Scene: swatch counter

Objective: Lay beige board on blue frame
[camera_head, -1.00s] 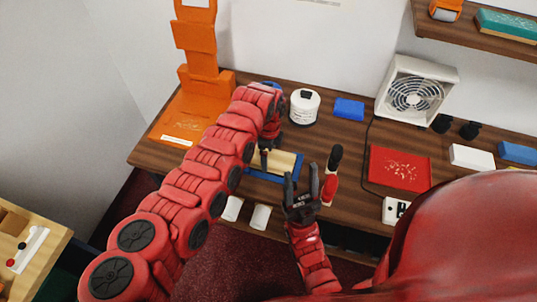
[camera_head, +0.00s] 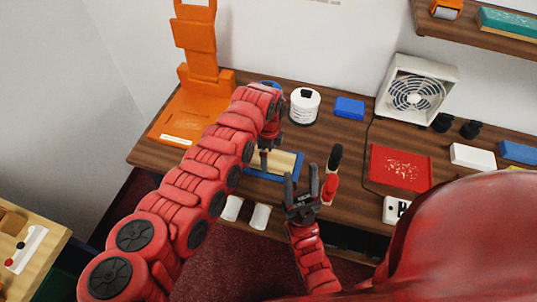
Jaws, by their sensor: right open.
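The beige board (camera_head: 284,161) lies on or just over the blue frame (camera_head: 262,177) on the brown counter, inside its blue border as far as I can see. My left gripper (camera_head: 264,163) points down at the board's left part; my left arm hides part of the board and frame. Whether its fingers hold the board cannot be made out. My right gripper (camera_head: 302,188) is open and empty, fingers pointing up, in front of the frame's right side.
A red and black handled tool (camera_head: 331,175) is close to my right gripper. A white round canister (camera_head: 304,106), a blue block (camera_head: 349,108), a fan (camera_head: 412,90) and a red tray (camera_head: 400,168) stand on the counter (camera_head: 340,140). An orange stand (camera_head: 186,105) is at the left.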

